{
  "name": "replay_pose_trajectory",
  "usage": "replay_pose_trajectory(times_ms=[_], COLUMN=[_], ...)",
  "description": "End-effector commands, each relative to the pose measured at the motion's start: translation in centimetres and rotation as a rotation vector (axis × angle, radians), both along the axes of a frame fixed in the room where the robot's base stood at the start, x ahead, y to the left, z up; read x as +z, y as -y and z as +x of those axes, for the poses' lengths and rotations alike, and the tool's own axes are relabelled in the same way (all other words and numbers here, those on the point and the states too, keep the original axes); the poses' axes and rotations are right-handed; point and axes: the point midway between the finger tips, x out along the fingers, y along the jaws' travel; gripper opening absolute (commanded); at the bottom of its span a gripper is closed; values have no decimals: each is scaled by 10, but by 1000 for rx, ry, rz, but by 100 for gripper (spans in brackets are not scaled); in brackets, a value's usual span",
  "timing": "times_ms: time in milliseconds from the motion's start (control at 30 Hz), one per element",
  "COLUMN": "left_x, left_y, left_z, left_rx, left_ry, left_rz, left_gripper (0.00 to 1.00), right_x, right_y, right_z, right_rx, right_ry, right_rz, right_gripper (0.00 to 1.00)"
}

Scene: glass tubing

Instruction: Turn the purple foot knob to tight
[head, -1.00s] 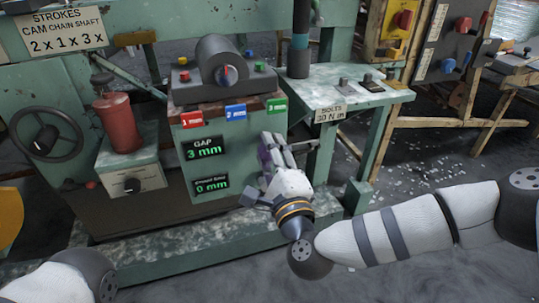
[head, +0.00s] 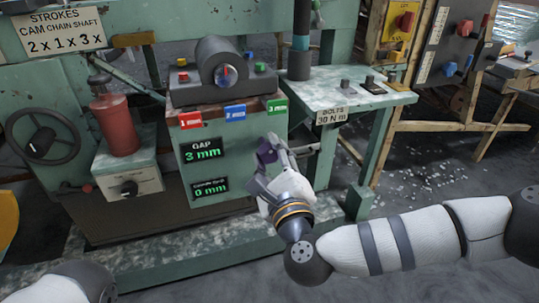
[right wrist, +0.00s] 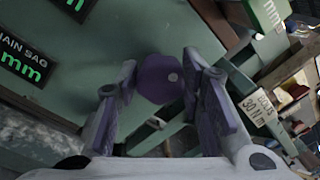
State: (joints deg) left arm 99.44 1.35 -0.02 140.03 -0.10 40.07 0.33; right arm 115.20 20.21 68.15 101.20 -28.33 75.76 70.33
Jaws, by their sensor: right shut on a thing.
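The purple foot knob (right wrist: 158,79) is a round disc with a small pale dot on its face. It sits between the two fingers of my right gripper (right wrist: 160,85), which is shut on it. In the head view the knob (head: 267,151) shows as a small purple patch at the right side of the green machine front, partly covered by my right gripper (head: 272,158). The dot lies right of the knob's centre in the right wrist view. My left gripper is not in view.
The green machine (head: 230,135) carries a GAP display (head: 203,148) reading 3 mm and a lower display (head: 210,187) reading 0 mm. A side shelf (head: 345,88) with a bolts label stands right of the gripper. A red cylinder (head: 118,125) and handwheel are at left.

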Motion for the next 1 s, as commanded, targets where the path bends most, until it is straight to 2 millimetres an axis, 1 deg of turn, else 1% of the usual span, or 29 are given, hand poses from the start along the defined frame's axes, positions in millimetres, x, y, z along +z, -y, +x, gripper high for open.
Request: replay_pose_trajectory(times_ms=[233,267,300,333,367,667,767,1000], left_x=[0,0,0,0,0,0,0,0], left_y=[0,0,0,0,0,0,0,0], left_z=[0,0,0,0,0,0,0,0], left_rx=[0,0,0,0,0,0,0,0], left_ry=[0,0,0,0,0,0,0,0], left_rz=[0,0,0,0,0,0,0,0], left_gripper=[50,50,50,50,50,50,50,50], right_x=[1,1,1,1,1,0,-2,-5], right_y=[-2,-2,-2,-1,-1,0,4,19], right_z=[-1,-1,-1,-1,-1,-3,-17,-80], right_rx=[4,4,4,4,3,1,3,4], right_ry=[0,1,1,1,0,0,-2,-4], right_rz=[5,4,4,4,4,1,0,3], right_gripper=[7,38,47,53,56,56,56,56])
